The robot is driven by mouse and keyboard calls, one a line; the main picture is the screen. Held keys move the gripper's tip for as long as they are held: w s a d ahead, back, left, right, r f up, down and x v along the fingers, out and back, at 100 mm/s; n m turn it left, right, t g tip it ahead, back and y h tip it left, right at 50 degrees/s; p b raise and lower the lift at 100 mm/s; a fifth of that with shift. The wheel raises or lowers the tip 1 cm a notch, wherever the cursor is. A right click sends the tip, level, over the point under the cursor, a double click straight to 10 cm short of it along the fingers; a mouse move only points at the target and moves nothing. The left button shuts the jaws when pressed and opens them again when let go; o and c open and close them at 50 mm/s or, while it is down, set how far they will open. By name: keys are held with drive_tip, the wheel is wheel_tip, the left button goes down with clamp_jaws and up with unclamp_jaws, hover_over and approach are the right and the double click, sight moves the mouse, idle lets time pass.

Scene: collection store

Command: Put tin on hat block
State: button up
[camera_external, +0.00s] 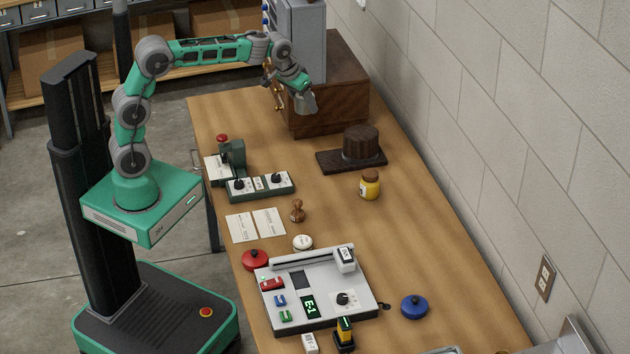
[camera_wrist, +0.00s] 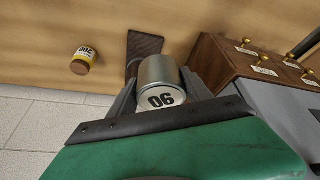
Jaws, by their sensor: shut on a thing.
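A silver tin (camera_wrist: 160,75) marked "06" is held between the two fingers of my gripper (camera_wrist: 165,90) in the wrist view. In the external view the tin (camera_external: 306,104) hangs at the end of my gripper (camera_external: 300,90), in front of the wooden cabinet and above table height. The hat block (camera_external: 361,142) is a dark brown round block on a flat dark base, to the right of and nearer the camera than my gripper. In the wrist view only part of a dark base (camera_wrist: 143,45) shows behind the tin; the tin hides the rest.
A wooden cabinet (camera_external: 340,100) with brass knobs stands close beside my gripper. A yellow jar (camera_external: 369,186) with a brown lid stands just in front of the hat block. A green switch box (camera_external: 260,187), a stamp (camera_external: 297,211) and a grey console (camera_external: 318,290) occupy the nearer table.

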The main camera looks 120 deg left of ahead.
drive_tip(key=w+r+m, duration=0.2)
drive_tip(key=r, duration=0.1)
drive_tip(key=shift+w+d+r+t, duration=0.15)
drive_tip(key=shift+w+t, duration=0.1)
drive_tip(key=shift+t, duration=0.05)
drive_tip(key=shift+d+h, duration=0.15)
drive_tip(key=shift+h, duration=0.15)
drive_tip(key=w+a+f+p, duration=0.2)
drive_tip(key=w+a+f, duration=0.2)
drive_tip(key=w+a, duration=0.15)
drive_tip(key=p, duration=0.2)
hover_over(356, 132)
drive_tip(key=s+d, duration=0.1)
drive_tip(key=shift+m, duration=0.3)
drive_tip(key=f, duration=0.5)
drive_tip(key=shift+s+d+f, duration=0.15)
drive_tip(key=shift+d, duration=0.05)
drive_tip(key=shift+a+f, duration=0.15)
drive_tip(key=shift+f, duration=1.95)
drive_tip(key=o, duration=1.4)
drive_tip(key=shift+o, duration=0.2)
